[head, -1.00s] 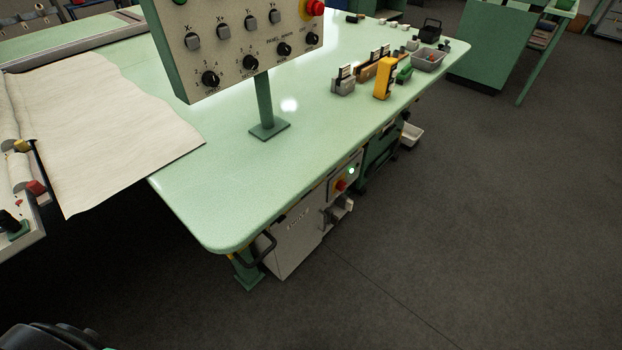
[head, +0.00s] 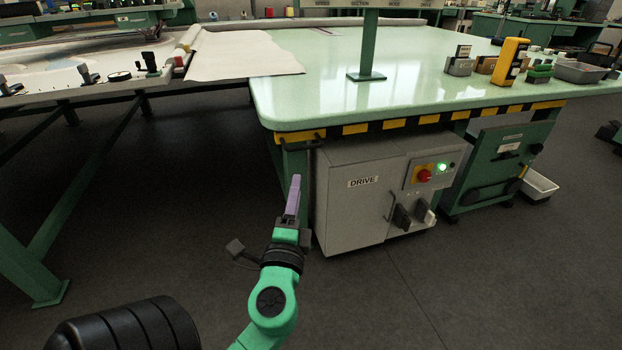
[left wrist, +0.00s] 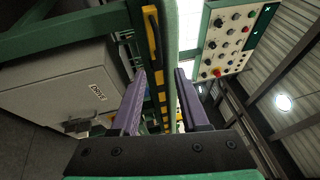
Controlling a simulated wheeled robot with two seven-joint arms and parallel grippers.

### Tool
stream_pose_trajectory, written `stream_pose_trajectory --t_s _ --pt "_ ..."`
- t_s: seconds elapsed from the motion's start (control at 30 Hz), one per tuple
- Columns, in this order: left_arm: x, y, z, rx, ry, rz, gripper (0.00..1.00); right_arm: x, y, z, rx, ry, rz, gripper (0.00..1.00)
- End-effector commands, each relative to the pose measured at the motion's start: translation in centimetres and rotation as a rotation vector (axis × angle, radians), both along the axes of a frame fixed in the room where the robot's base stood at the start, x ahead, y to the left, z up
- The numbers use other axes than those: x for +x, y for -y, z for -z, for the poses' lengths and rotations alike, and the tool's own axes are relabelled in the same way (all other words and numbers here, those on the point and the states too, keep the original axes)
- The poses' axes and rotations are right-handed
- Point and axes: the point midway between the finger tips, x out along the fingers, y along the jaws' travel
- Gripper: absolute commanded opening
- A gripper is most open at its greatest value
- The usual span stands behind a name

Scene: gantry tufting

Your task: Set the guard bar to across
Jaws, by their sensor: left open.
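My left gripper (head: 294,180) has purple fingers and points up in front of the table's near left corner, beside the drive cabinet. In the left wrist view its two fingers (left wrist: 160,76) are apart with nothing between them. A dark bar (head: 300,146) runs below the table edge at this corner, just above the fingertips. It may be the guard bar, but I cannot tell for sure. In the left wrist view a dark bar (left wrist: 151,22) lies along the yellow edge marking, beyond the fingertips. My right gripper is not in view.
The pale green table (head: 330,105) has a yellow and black striped edge (head: 355,128). Below it stands the grey drive cabinet (head: 350,200) with a red knob (head: 424,176). A control panel (left wrist: 228,38) shows in the left wrist view. The floor (head: 440,290) in front is clear.

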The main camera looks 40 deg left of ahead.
Motion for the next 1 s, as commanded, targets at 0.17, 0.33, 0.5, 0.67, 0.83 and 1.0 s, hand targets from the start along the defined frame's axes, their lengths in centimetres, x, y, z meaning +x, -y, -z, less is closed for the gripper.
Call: stream_pose_trajectory --t_s 0.17,0.33,0.5,0.67,0.83,1.0 --pt "2.2 -1.3 -1.2 -0.002 0.002 0.002 0.45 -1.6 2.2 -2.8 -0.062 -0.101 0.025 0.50" --pt "6.2 -3.7 -2.0 -0.001 0.001 0.004 0.45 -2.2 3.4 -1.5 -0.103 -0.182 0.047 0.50" --pt "9.7 -6.1 -2.5 -0.003 0.000 0.002 0.45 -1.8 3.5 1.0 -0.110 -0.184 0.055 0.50" --pt "11.6 -7.2 -2.6 -0.005 -0.001 0.004 0.45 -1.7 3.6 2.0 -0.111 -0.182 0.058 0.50" --pt "12.0 -7.5 -2.6 -0.005 -0.002 0.004 0.45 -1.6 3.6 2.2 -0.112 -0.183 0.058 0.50" --pt "11.9 -7.4 -2.6 -0.006 -0.003 0.004 0.26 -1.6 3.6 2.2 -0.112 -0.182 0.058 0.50"
